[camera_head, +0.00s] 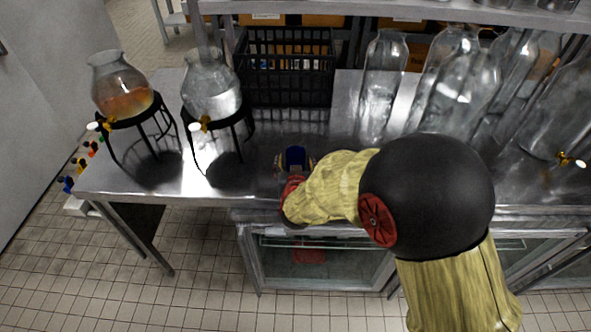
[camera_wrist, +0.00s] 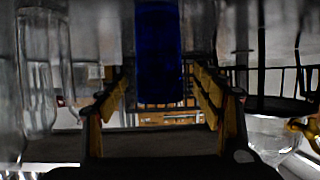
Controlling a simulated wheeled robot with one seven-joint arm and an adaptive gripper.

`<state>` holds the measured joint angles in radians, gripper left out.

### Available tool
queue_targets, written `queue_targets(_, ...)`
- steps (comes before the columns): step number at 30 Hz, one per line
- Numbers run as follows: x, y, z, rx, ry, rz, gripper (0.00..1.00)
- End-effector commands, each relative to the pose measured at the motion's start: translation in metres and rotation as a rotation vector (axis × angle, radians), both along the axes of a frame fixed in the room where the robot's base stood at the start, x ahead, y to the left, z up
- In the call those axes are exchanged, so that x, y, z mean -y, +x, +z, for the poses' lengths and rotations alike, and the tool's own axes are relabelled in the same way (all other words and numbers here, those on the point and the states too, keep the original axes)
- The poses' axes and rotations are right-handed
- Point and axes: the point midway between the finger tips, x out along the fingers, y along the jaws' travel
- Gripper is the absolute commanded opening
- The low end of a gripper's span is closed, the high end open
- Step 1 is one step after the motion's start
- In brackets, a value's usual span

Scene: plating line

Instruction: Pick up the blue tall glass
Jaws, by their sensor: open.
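The blue tall glass (camera_head: 295,154) stands on the steel counter (camera_head: 240,178), mostly hidden by my arm, with only its upper part showing. In the wrist view, which looks upside down, the blue glass (camera_wrist: 158,50) fills the upper middle, in line with the gap between my fingers. My gripper (camera_wrist: 160,88) is open, one yellow-padded finger on each side of the glass. In the head view my gripper (camera_head: 294,170) is close beside the glass, partly hidden by my wrist. I cannot tell whether the fingers touch the glass.
Two glass dispensers, one orange (camera_head: 124,97) and one clear (camera_head: 211,92), stand on black stands to the left. A black crate (camera_head: 288,68) is behind. Large clear glass bottles (camera_head: 382,85) crowd the right. Bare counter lies between the stands and my gripper.

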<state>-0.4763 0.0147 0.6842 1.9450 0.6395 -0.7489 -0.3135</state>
Motion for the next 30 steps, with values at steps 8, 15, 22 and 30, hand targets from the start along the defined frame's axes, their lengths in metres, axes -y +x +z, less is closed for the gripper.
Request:
queue_targets(8,0.0,0.023,-0.01,0.001,0.0,0.0,0.67)
queue_targets(15,0.0,0.023,-0.009,0.0,0.0,0.001,0.61)
queue_targets(22,0.0,0.023,-0.009,0.0,0.0,0.001,0.48)
queue_targets(30,0.0,0.023,-0.009,0.0,0.0,0.001,0.32)
